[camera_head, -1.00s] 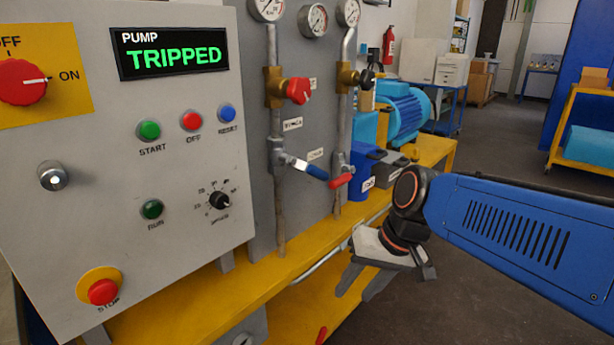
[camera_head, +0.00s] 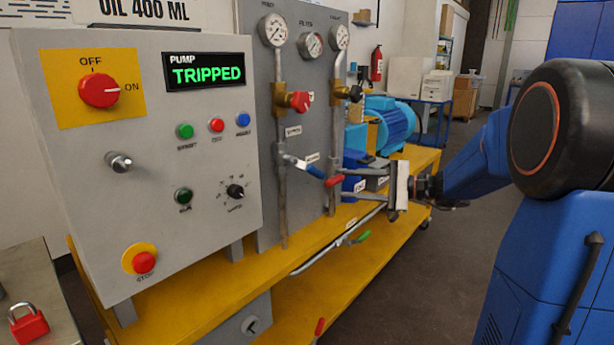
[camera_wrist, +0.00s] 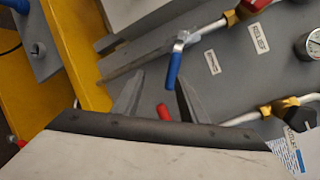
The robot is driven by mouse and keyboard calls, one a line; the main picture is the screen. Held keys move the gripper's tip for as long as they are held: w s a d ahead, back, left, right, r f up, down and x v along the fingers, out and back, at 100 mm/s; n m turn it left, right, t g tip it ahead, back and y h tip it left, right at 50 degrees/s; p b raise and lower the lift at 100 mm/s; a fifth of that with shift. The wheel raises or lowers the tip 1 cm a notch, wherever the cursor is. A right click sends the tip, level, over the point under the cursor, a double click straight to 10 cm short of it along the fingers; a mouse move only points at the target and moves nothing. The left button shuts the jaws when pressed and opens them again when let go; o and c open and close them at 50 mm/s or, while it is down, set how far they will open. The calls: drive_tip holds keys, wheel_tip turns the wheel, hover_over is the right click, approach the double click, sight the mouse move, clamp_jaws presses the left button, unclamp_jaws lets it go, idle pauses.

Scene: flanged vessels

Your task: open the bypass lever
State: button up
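Two valve levers sit low on the grey pipe panel. One has a blue handle (camera_head: 316,172) sloping down to the right; the other has a red handle (camera_head: 334,181) just right of it. Their labels are too blurred to read, so I cannot tell which is the bypass. My gripper (camera_head: 341,182) is open and empty, its fingers pointing left at the levers. In the wrist view the blue handle (camera_wrist: 173,70) shows near the fingertips (camera_wrist: 160,73), close to the right finger. The red handle (camera_wrist: 163,112) shows between the fingers; contact cannot be told.
The control box (camera_head: 150,190) with its display reading TRIPPED stands left of the levers. A green-handled lever (camera_head: 361,238) sits low by the yellow bench (camera_head: 300,285). A blue pump motor (camera_head: 390,120) stands behind. Floor to the right is free.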

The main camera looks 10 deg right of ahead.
sight(309, 169)
drive_tip(key=w+a+m+t, duration=0.1)
drive_tip(key=w+a, duration=1)
drive_tip(key=shift+a+r, duration=0.3)
drive_tip(key=shift+r, duration=0.15)
